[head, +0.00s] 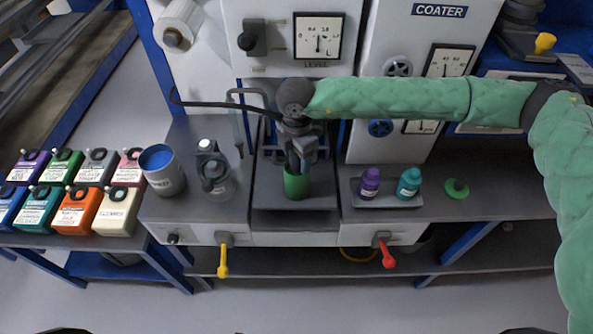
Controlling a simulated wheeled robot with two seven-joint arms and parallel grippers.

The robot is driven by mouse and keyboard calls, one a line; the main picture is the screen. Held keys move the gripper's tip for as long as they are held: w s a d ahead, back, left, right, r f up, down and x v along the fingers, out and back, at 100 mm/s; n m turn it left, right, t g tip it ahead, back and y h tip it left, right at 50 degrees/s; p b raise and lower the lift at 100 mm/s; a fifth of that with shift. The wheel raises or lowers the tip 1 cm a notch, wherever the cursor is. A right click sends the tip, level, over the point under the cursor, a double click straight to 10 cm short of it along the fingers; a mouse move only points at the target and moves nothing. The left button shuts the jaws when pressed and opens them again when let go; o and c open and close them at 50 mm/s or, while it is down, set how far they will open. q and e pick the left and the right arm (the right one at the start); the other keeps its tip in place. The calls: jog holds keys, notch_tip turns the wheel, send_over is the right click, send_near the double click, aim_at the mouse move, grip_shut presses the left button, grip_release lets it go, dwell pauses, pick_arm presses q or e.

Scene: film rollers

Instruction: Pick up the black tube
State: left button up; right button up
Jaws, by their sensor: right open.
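A thin, dark, tube-like line (225,104) curves from a hooked end at the left towards my right wrist. It fits the black tube, but I cannot tell for sure. Its right end is lost behind or beside the wrist. My right gripper (298,164) points down over the middle bay of the machine, jaws open. Its fingertips are at the top of a green cup (297,186); I cannot tell whether they are inside it or touching it. Anything in the cup is hidden by the gripper. My left gripper is out of view.
A grey can with blue contents (163,172) and a dark-capped jar (214,172) stand left. A grey tray (388,202) holds purple and teal bottles at right, beside a green disc (456,189). Colored containers (82,211) fill the far left. A bent grey pipe (245,93) rises behind.

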jog(key=shift+f, duration=0.1)
jog(key=c, duration=1)
